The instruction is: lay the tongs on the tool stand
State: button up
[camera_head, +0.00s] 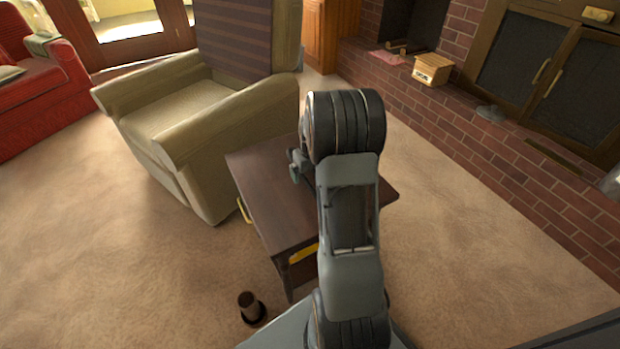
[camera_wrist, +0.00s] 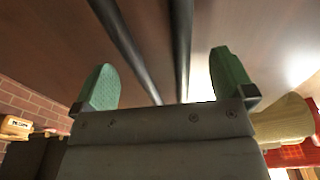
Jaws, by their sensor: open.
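My gripper (camera_wrist: 162,62) is open, with its two green fingertips well apart. Two long dark bars, which look like the arms of the tongs (camera_wrist: 182,50), run between the fingertips against a brown surface; neither fingertip visibly touches them. In the head view my gripper (camera_head: 295,172) is partly hidden by my arm, over the dark brown side table (camera_head: 268,200). I cannot make out the tongs there. A small brown upright piece on a round dark base (camera_head: 250,305) stands on the carpet; I cannot tell whether it is the tool stand.
A beige armchair (camera_head: 185,110) stands close behind the table's left side. A red sofa (camera_head: 35,100) is at the far left. The brick hearth (camera_head: 480,130) runs along the right, with a small wooden box (camera_head: 432,69) on it. Carpet is clear between table and hearth.

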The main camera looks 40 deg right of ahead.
jog(key=shift+f, duration=0.45)
jog(key=shift+c, duration=0.4)
jog(key=shift+w+r, duration=0.1)
jog(key=c, duration=1.2)
jog(key=shift+c, duration=0.2)
jog(key=shift+r, duration=0.1)
